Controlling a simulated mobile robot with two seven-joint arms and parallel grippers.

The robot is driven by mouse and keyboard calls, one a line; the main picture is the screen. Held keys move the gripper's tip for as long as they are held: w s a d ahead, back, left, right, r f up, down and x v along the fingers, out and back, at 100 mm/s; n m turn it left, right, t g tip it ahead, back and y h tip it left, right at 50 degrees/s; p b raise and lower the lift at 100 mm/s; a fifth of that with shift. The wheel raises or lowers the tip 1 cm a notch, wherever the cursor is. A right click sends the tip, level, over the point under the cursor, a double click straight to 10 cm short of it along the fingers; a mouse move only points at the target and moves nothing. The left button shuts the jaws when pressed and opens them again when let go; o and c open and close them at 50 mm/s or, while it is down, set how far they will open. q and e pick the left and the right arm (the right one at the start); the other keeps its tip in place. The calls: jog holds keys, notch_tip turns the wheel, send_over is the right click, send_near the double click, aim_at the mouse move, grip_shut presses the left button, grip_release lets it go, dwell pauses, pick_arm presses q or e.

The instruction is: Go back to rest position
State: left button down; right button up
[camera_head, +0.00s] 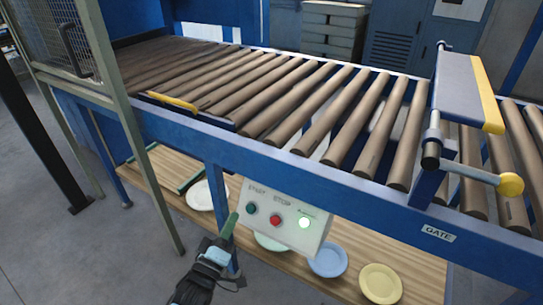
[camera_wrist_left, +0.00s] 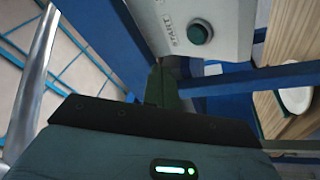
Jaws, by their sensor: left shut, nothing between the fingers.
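My left gripper (camera_head: 228,228) is in the lower middle of the head view, just left of the white control box (camera_head: 285,208). Its fingers are shut and empty, and the fingertips are near the green START button (camera_head: 251,208); in this view they look apart from it. In the left wrist view the shut fingers (camera_wrist_left: 156,85) point up toward the box's lower edge, with the START button (camera_wrist_left: 199,33) above right. My right gripper is not in view.
A blue roller conveyor (camera_head: 270,95) crosses the scene, with a gate arm (camera_head: 468,90) at right and a mesh cage (camera_head: 65,40) at left. A wooden shelf (camera_head: 325,285) below holds several plates, including a yellow one (camera_head: 380,284). Floor at left is clear.

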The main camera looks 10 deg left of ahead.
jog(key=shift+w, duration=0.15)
